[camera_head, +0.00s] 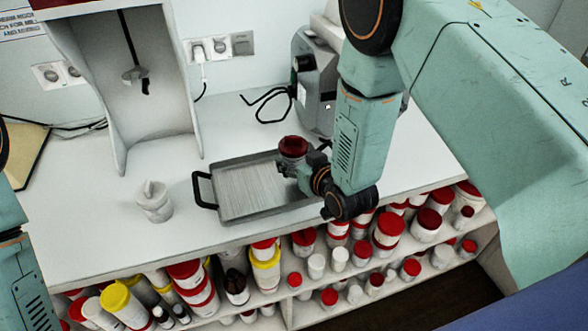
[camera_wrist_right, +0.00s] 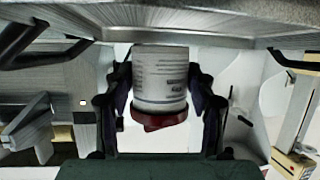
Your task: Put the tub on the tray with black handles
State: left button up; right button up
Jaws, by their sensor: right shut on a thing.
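The tub is white with a dark red lid (camera_head: 293,146). It is upright at the far right part of the grey metal tray (camera_head: 250,190), which has black handles (camera_head: 203,190). My right gripper (camera_head: 292,168) is shut on the tub. In the right wrist view, which is upside down, the fingers (camera_wrist_right: 160,88) clasp both sides of the labelled tub (camera_wrist_right: 160,72). Its base is close to the tray (camera_wrist_right: 215,36); I cannot tell whether they touch. My left arm shows at the left edge, but its gripper is out of view.
A small white container (camera_head: 154,203) stands left of the tray. A grey machine (camera_head: 316,85) stands behind it, with a black cable on the counter. Several red- and yellow-lidded jars (camera_head: 388,228) fill the shelf below the front edge. The left counter is mostly clear.

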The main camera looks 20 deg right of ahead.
jog(key=f, duration=0.1)
jog(key=d+f, duration=0.1)
jog(key=f, duration=0.1)
jog(key=shift+d+f, duration=0.1)
jog(key=shift+d, duration=0.25)
jog(key=shift+a, duration=0.7)
jog(key=shift+f, duration=0.15)
jog(key=o, duration=1.2)
jog(key=shift+d, duration=0.55)
jog(key=shift+a, duration=0.45)
jog(key=shift+d+r, duration=0.15)
jog(key=shift+r, duration=0.1)
jog(key=v, duration=1.1)
jog(key=shift+d+f, duration=0.1)
jog(key=shift+d, duration=0.1)
jog(key=shift+s+r, duration=0.2)
jog(key=shift+s, duration=0.25)
jog(key=shift+a, duration=0.15)
